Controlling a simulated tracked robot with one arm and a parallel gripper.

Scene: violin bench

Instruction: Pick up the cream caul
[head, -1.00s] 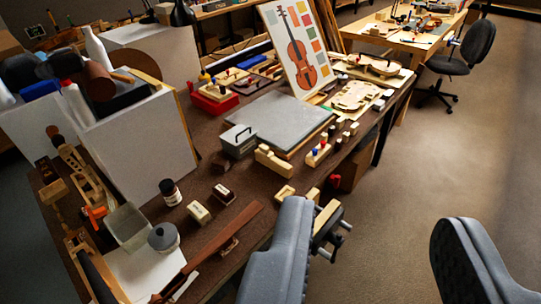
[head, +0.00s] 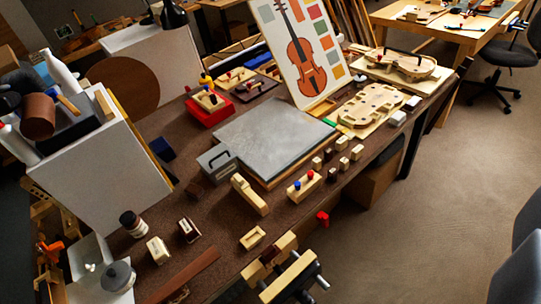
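Several pale blocks lie on the dark brown bench, and I cannot tell for sure which is the cream caul. A long cream block (head: 249,195) with a raised end lies in front of the grey slab. A shorter cream block (head: 158,250) with a dark mark lies nearer, beside a dark bottle. Small pale blocks (head: 343,163) stand in a group right of the slab. Grey rounded parts at the right edge, seemingly my gripper (head: 520,262), are cut off by the frame. They are well away from these blocks, over the floor side. Their opening is hidden.
The grey slab (head: 275,135) fills the bench middle. A vise (head: 290,280) juts from the front edge. A violin picture board (head: 300,50) stands behind. A white box (head: 105,165) and bottle (head: 131,224) are at left. Open floor (head: 430,220) lies right.

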